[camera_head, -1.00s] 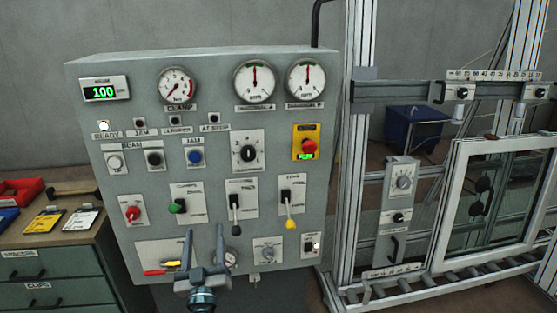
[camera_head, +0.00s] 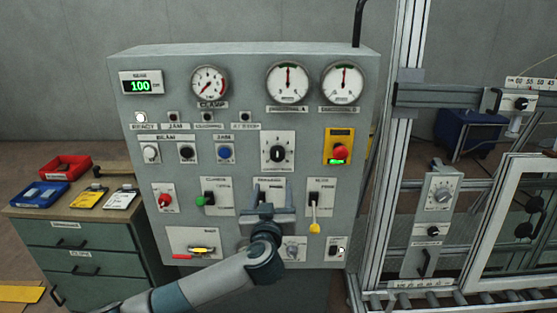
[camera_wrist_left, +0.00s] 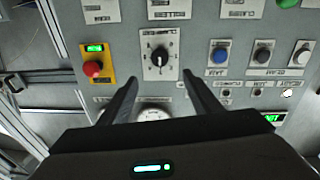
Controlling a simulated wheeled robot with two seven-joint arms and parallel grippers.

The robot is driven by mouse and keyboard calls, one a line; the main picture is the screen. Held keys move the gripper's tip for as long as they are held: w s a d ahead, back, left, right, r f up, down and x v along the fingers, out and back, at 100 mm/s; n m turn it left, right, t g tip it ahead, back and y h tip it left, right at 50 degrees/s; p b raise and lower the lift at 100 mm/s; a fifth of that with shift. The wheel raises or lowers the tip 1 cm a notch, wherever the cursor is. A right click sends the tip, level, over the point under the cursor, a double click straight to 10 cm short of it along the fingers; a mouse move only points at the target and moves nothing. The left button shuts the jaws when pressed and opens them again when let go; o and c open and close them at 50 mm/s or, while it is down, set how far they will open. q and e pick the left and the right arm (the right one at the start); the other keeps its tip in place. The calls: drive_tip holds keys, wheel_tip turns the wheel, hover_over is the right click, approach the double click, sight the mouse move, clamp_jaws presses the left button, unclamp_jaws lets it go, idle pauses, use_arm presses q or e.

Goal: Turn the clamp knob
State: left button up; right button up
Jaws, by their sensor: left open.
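The grey control panel (camera_head: 235,120) stands upright in front of me. A black rotary knob (camera_head: 278,153) on a white plate sits right of its middle; its label is too small to read surely. In the left wrist view, the same knob (camera_wrist_left: 160,55) appears upside down, beyond and between the fingertips. My left gripper (camera_head: 270,190) is open and empty, below the knob in the head view and in front of a lever plate that it partly hides. The fingers also show in the left wrist view (camera_wrist_left: 162,85), apart from the knob. My right gripper is not in view.
A red emergency button (camera_head: 340,151) on a yellow plate is right of the knob. A blue button (camera_head: 225,152) is to its left. A yellow-tipped lever (camera_head: 314,226) hangs to the lower right. A drawer cabinet (camera_head: 85,255) stands left; a metal frame (camera_head: 403,150) stands right.

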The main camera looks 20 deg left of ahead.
sight(277, 157)
use_arm(q)
drive_tip(key=p+x, duration=0.3)
drive_tip(key=x, duration=1.4)
drive_tip(key=shift+w+f, duration=0.1)
drive_tip(key=shift+w, duration=0.1)
drive_tip(key=c, duration=1)
